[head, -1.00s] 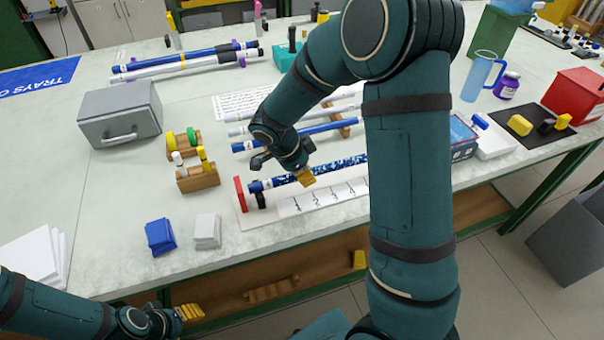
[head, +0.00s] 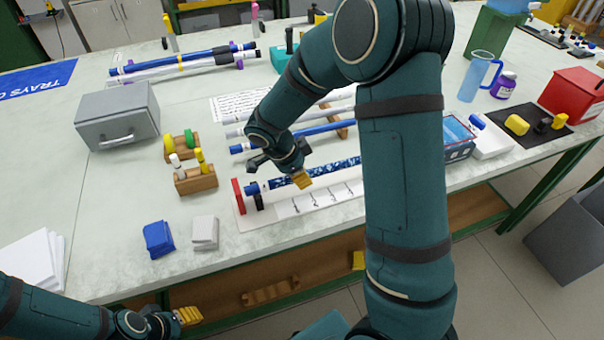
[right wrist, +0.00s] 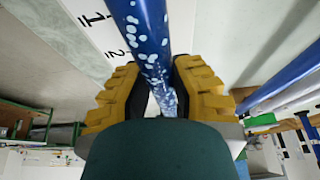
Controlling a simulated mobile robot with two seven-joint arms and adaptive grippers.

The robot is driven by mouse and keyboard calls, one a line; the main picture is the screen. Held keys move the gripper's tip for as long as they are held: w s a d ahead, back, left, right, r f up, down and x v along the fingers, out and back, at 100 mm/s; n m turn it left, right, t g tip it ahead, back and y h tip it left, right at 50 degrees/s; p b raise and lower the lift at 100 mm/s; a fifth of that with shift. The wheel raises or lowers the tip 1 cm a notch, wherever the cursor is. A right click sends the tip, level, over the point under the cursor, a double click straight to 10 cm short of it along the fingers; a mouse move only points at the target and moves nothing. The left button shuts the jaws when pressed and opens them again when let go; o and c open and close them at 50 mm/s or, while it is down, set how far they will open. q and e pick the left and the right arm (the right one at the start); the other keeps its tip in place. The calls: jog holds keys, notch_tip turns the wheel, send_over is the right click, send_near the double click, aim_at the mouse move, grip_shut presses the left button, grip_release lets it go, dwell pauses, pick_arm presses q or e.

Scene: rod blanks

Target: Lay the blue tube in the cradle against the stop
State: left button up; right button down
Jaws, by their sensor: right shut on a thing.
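A blue tube with white speckles (head: 335,172) lies along the cradle strip, its left end by the red stop (head: 238,196). I cannot tell whether the end touches the stop. A black cradle support (head: 258,201) sits under the tube near that end. My right gripper (head: 303,180) is shut around the tube; the right wrist view shows the tube (right wrist: 150,40) between yellow fingers (right wrist: 155,95). My right arm hides the tube's far end. The white base (head: 308,201) has numbered marks. My left gripper (head: 190,316) is empty, low at the front left; its opening is unclear.
A rack behind holds a plain blue tube (head: 315,131) and pale rods. A blue jug (head: 478,76) and red box (head: 575,94) are right.

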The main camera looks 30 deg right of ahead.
jog(key=shift+a, duration=0.35)
dwell(0.3)
jog(key=c, duration=0.9)
grip_release()
jog(key=shift+o, duration=0.2)
jog(key=v, duration=1.2)
